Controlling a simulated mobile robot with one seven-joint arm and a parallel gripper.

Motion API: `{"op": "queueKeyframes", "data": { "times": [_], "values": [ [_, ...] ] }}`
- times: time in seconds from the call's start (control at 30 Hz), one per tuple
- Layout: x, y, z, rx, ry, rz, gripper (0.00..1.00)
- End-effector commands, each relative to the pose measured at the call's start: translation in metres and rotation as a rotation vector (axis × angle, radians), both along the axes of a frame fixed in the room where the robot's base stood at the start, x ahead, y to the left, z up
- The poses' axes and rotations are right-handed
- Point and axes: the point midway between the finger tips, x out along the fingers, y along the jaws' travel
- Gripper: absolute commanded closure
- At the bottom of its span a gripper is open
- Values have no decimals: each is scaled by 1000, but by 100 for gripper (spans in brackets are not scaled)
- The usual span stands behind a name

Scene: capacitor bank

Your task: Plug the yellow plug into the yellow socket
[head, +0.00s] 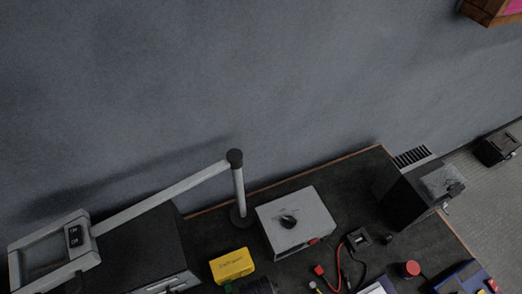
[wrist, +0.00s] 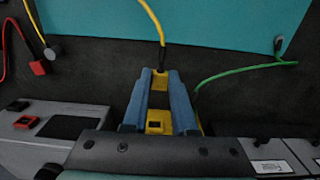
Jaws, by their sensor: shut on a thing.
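In the wrist view my gripper (wrist: 160,84) has two blue fingers, closed on the yellow plug (wrist: 160,77). A yellow cable (wrist: 152,20) runs from the plug up out of the picture. The yellow socket (wrist: 156,122), a yellow block with a dark opening, shows between the fingers, nearer the gripper's base. Plug and socket appear apart in the picture, but I cannot tell their distance in depth. The fingers hide the sides of both. I cannot make out the gripper, plug or socket in the head view.
A grey unit with a red socket (wrist: 26,122) stands left; a red plug (wrist: 38,67) lies beyond it. A green cable (wrist: 240,70) crosses at right. The head view shows a yellow box (head: 231,265), a grey box (head: 296,218) and a lamp post (head: 239,190) on the dark bench.

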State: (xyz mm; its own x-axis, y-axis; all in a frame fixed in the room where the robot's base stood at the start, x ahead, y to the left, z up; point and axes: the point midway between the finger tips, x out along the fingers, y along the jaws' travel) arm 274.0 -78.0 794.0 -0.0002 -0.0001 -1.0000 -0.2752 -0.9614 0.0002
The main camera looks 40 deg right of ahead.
Motion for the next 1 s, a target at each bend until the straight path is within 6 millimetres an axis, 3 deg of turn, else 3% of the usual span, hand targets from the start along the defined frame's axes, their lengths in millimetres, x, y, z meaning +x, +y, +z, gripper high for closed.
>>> {"op": "queueKeyframes", "data": {
  "times": [0.27, 0.7, 1.0],
  "values": [
    [10, -3, -1, -1, -3, -1, 100],
    [47, -14, -2, -1, -2, -1, 100],
    [56, -17, 0, 0, 0, -1, 100]
  ]
}}
